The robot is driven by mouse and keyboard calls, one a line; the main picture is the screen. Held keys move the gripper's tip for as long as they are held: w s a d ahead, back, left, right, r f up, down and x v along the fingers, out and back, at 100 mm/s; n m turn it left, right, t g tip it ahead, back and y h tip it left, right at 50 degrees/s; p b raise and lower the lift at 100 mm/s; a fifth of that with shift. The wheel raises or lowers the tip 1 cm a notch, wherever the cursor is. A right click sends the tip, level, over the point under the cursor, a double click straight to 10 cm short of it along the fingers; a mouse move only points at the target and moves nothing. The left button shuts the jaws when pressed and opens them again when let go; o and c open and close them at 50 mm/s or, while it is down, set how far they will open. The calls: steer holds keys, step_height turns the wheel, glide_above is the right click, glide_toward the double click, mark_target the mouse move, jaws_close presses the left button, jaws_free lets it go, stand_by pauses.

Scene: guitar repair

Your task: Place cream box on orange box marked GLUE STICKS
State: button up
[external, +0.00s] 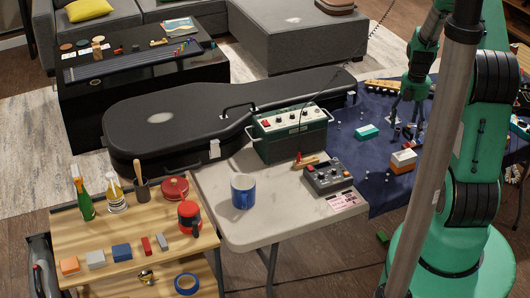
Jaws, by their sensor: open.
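A cream box (404,156) sits on top of an orange box (402,168) on the dark blue cloth at the right. The two look roughly aligned and touching; any lettering on the orange box is too small to read. My gripper (407,118) is open and empty, pointing down above the cloth. In the picture it is just above the stacked boxes and apart from them. Part of my arm and a grey pole stand close to the right of the boxes.
A teal box (367,132) and several small bits lie on the blue cloth (372,185). A guitar neck (385,86) lies behind my gripper.

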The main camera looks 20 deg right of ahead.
steer(key=s+a+r+m+t, duration=0.1)
steer(key=s+a+r+m, duration=0.15)
steer(key=a+r, duration=0.45)
steer(key=s+a+r+m+t, duration=0.1)
steer(key=a+r+m, duration=0.2)
steer(key=r, duration=0.7)
steer(key=s+a+r+m+t, duration=0.1)
steer(key=s+a+r+m, duration=0.15)
steer(key=a+r, duration=0.5)
steer(key=s+a+r+m+t, duration=0.1)
steer(key=s+a+r+m, duration=0.4)
steer(key=s, duration=0.4)
steer(key=s+a+r+m+t, duration=0.1)
steer(key=s+a+r+m, duration=0.3)
steer(key=s+a+r, duration=0.2)
steer(key=s+r, duration=0.2)
steer(key=s, duration=0.2)
steer(key=shift+m+t, duration=0.3)
steer(key=shift+m, duration=0.1)
steer(key=shift+s, duration=0.1)
